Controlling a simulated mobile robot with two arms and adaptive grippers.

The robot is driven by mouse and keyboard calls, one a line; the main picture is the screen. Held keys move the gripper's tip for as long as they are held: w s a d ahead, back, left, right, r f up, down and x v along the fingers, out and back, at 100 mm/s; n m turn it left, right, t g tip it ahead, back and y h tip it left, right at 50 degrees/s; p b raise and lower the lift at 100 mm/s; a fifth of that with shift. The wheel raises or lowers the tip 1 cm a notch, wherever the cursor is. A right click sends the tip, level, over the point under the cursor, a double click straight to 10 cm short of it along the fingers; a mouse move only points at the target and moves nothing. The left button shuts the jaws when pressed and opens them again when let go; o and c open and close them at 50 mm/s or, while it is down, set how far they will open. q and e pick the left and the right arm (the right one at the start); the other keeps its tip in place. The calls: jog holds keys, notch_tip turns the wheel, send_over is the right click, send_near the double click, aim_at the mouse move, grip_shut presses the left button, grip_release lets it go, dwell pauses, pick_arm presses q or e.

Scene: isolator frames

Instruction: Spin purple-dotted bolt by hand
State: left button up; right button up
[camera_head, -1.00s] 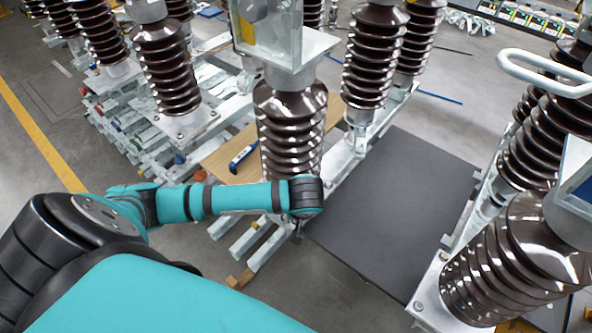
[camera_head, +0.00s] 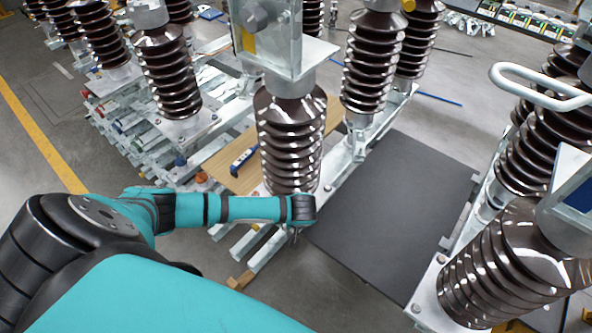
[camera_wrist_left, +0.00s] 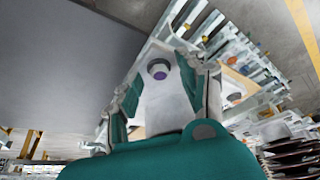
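The purple-dotted bolt (camera_wrist_left: 159,73) shows in the left wrist view as a round grey head with a purple centre, on a pale metal bracket (camera_wrist_left: 165,105). My left gripper (camera_wrist_left: 165,80) has its two fingers spread, one on each side of the bolt in that view. The fingers look apart from the bolt, though the exact depth is hard to tell. In the head view my left arm reaches to the base of the middle brown insulator (camera_head: 290,140). There the gripper is mostly hidden under the wrist, and I cannot make out the bolt. My right gripper is in neither view.
Tall ribbed insulators stand on metal frames around the arm, with one close at the right (camera_head: 505,265). A dark flat mat (camera_head: 400,205) lies right of the middle insulator. A blue tool (camera_head: 243,158) lies on a wooden board (camera_head: 215,172) behind the arm.

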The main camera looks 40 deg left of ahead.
pick_arm(q)
grip_shut()
jog(key=shift+s+a+m+h, duration=0.1)
jog(key=shift+m+h, duration=0.3)
jog(key=shift+m, duration=0.6)
jog(key=shift+m+t+h, duration=0.5)
jog(key=shift+m, duration=0.9)
jog(key=shift+o, duration=0.7)
grip_release()
jog(key=shift+r, duration=0.1)
